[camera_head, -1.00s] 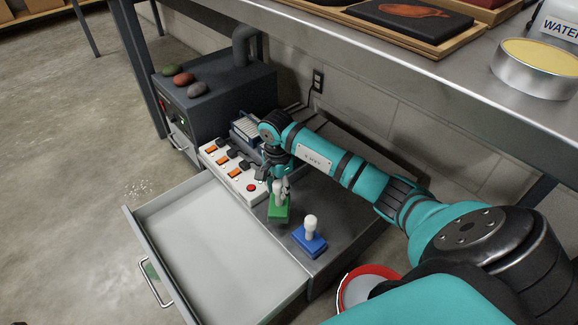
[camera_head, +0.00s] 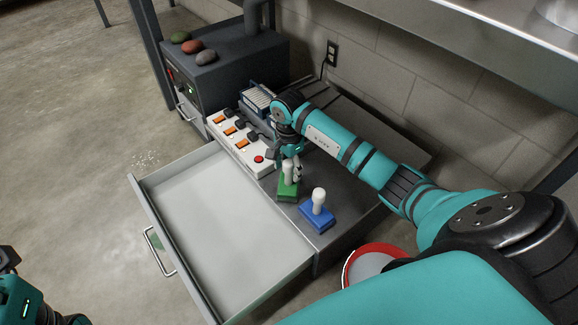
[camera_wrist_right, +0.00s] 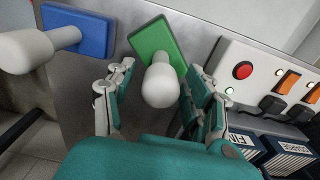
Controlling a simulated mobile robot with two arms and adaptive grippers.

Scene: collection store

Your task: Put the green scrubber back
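The green scrubber (camera_head: 288,190), a green block with a white knob handle, stands on the grey cabinet top beside the open drawer. It also shows in the right wrist view (camera_wrist_right: 150,44). My right gripper (camera_head: 291,168) is above it with its fingers on either side of the handle. In the right wrist view the fingers of this gripper (camera_wrist_right: 160,98) are spread, with gaps on both sides of the white knob. A blue scrubber (camera_head: 316,217) with a white handle stands close by. Part of my left arm shows at the bottom left corner; its fingertips are not clear.
The open drawer (camera_head: 215,215) is empty. A white switch panel (camera_head: 240,147) with orange switches and a red button lies behind the green scrubber. A dark box (camera_head: 225,75) carries several stones. A red-rimmed bin (camera_head: 368,258) stands near my right arm. A metal shelf overhangs at upper right.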

